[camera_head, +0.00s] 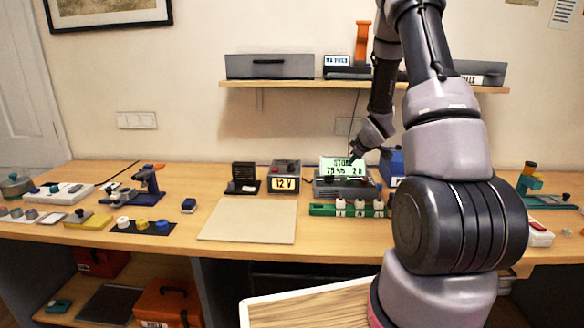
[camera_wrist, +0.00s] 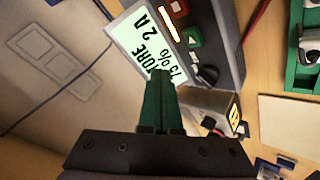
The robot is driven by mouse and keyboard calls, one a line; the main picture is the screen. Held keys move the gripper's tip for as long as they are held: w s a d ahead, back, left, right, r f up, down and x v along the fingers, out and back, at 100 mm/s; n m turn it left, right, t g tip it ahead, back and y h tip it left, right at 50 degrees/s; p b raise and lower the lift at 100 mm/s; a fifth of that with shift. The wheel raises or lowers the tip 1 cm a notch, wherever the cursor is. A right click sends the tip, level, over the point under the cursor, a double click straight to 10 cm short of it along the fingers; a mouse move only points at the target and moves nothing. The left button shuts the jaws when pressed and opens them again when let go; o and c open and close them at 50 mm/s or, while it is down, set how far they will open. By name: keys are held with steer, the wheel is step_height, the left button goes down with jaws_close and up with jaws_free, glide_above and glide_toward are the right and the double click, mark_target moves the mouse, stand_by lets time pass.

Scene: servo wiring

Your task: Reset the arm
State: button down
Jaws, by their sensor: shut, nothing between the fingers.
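My arm rises on the right of the head view and bends down toward the back of the bench. My gripper (camera_head: 354,156) points at a grey device with a lit green display (camera_head: 342,166). In the wrist view my gripper (camera_wrist: 161,75) shows two dark green fingers pressed together with nothing between them. Their tips overlap the lower edge of the display (camera_wrist: 145,42) in the picture; I cannot tell whether they touch it. Red and green buttons (camera_wrist: 192,35) sit beside the display.
A 12 V box (camera_head: 284,178) stands left of the device, and a pale mat (camera_head: 248,220) lies in front. A green terminal strip (camera_head: 347,209) lies before the device. A shelf (camera_head: 300,85) hangs above. Small tools and parts crowd the bench's left side.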

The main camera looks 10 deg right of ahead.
steer(key=s+a+r+m, duration=0.2)
steer(key=s+r, duration=0.2)
steer(key=r, duration=0.3)
steer(key=s+a+r+m+h, duration=0.1)
steer(key=s+a+r+m, duration=0.15)
steer(key=r, duration=0.35)
steer(key=s+a+r+m, duration=0.1)
steer(key=s+r+m, duration=0.1)
steer(key=s+r, duration=0.4)
steer(key=s+a+r+m+y, duration=0.1)
steer(key=s+a+r+m, duration=0.1)
steer(key=s, duration=0.5)
steer(key=s+a+r+m+g+y, duration=0.1)
steer(key=s+a+r, duration=0.3)
steer(key=s+a, duration=0.2)
steer(key=s+a+r+m+g+y, duration=0.1)
steer(key=s+a, duration=0.4)
steer(key=s, duration=0.5)
step_height(320, 180, up, 3)
steer(key=shift+f+m+y, duration=0.2)
steer(key=shift+m+y, duration=0.2)
steer(key=shift+m, duration=0.45)
